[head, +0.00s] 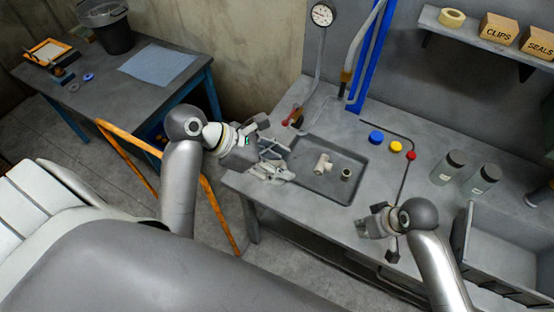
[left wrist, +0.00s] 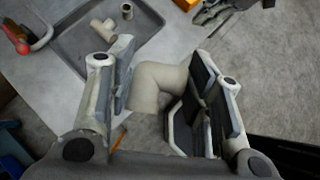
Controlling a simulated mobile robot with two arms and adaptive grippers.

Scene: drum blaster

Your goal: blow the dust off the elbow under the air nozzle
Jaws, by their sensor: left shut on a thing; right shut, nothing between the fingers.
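My left gripper (head: 280,160) is over the left edge of the grey workbench, beside the shallow tray (head: 345,190). In the left wrist view its fingers (left wrist: 165,65) are shut on a beige pipe elbow (left wrist: 158,84). The fingers hide part of the elbow, and I cannot tell how dusty it is. In the head view the gripper largely hides it. A grey hose with a brass-coloured end (head: 345,76), apparently the air nozzle, hangs at the back of the bench, apart from the elbow. My right gripper (head: 363,228) is shut and empty near the bench's front edge.
A beige tee (head: 322,164) and a small fitting (head: 346,174) lie in the tray. A red-handled valve (head: 293,115) is behind my left gripper. Blue (head: 376,137), yellow and red buttons sit right of the tray. Two jars (head: 484,179) and a grey bin (head: 510,245) stand at right.

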